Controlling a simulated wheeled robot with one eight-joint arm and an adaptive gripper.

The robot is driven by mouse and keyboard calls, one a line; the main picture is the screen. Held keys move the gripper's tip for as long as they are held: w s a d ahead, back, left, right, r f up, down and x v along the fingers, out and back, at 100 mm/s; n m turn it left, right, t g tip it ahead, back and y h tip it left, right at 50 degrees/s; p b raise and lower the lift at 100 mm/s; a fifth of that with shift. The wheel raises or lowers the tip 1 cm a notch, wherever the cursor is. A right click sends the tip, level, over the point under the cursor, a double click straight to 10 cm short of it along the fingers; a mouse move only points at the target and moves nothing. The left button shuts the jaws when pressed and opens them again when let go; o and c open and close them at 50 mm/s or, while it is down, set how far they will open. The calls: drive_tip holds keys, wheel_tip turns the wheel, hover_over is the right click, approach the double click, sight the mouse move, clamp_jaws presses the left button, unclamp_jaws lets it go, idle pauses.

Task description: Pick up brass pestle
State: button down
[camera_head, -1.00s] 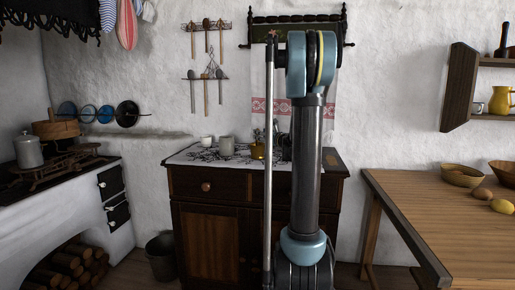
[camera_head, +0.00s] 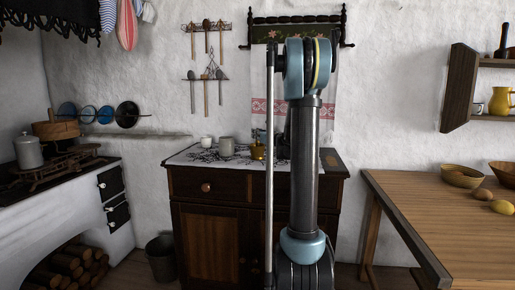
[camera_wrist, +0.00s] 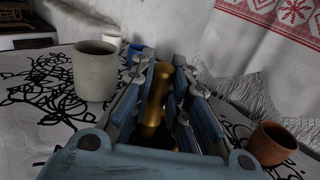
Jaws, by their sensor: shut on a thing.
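The brass pestle (camera_wrist: 157,92) stands between the blue-padded fingers of my gripper (camera_wrist: 167,70) in the wrist view, its rounded brass end near the fingertips. My gripper is shut on it. Darker brass shows low between the fingers, but I cannot tell whether that is the pestle or a vessel. In the head view a small brass mortar (camera_head: 257,151) stands on the cabinet's cloth, just left of my arm. My arm hides most of the gripper there, and I cannot tell whether the pestle is clear of the mortar.
A grey mug (camera_wrist: 95,72) stands left of my gripper and a brown clay cup (camera_wrist: 271,143) right of it. A white cup (camera_head: 206,141) is farther left on the cabinet (camera_head: 215,188). An embroidered towel (camera_wrist: 272,25) hangs behind. A wooden table (camera_head: 430,215) is at the right.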

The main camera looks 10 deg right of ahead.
wheel_tip(320, 180, up, 9)
drive_tip(key=shift+f, duration=0.1)
drive_tip(key=shift+r+m+t+h, duration=0.3)
drive_tip(key=shift+r+m+h, duration=0.2)
drive_tip(key=shift+r+h, duration=0.3)
drive_tip(key=shift+f, duration=3.9)
drive_tip(key=shift+f, duration=1.3)
drive_tip(key=shift+r, duration=0.1)
drive_tip(key=shift+r, duration=1.3)
drive_tip(key=shift+f, duration=0.1)
